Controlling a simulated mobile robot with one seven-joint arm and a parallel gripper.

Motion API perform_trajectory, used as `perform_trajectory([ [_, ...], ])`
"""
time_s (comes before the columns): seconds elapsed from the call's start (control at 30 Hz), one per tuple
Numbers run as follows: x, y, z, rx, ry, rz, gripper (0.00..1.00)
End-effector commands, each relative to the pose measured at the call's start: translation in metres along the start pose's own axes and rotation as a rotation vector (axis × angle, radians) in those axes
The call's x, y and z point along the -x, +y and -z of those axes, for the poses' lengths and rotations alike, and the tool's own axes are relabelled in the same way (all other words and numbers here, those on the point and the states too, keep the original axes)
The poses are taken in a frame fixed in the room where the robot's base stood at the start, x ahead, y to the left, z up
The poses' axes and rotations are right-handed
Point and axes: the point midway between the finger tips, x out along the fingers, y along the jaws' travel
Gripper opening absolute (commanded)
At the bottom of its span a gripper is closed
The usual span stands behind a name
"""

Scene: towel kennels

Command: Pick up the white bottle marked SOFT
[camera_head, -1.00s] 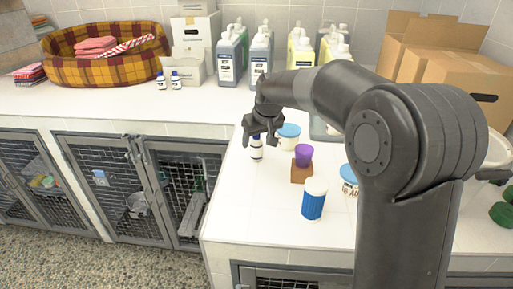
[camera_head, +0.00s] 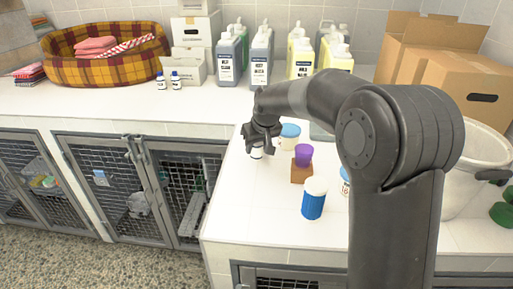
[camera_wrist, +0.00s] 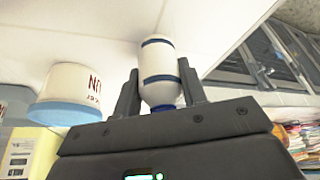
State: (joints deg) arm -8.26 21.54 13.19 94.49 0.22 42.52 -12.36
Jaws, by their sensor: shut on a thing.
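A small white bottle with dark blue bands (camera_wrist: 158,72) stands between the two fingers of my gripper (camera_wrist: 160,92) in the wrist view. My gripper is shut on it, with the blue cap end nearest the palm. In the head view my gripper (camera_head: 261,138) is over the left part of the near counter, and the lower part of the bottle (camera_head: 257,153) shows just below it. Its lettering is not readable in either view. The bottle's top is hidden by the fingers in the head view.
A white tub with a blue lid (camera_head: 289,136) stands close right of my gripper. Two small bottles (camera_head: 169,82) stand on the back counter.

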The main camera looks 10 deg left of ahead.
Motion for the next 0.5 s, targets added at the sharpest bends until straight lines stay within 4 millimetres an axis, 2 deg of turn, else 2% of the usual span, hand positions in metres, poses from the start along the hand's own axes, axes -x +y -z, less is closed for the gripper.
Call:
perform_trajectory([
  [0.1,0.0,0.0,0.0,0.0,0.001,0.0,0.13],
  [0.33,0.002,0.0,0.001,0.0,0.002,-0.001,0.13],
  [0.5,0.022,0.0,0.01,0.0,0.005,-0.001,0.13],
])
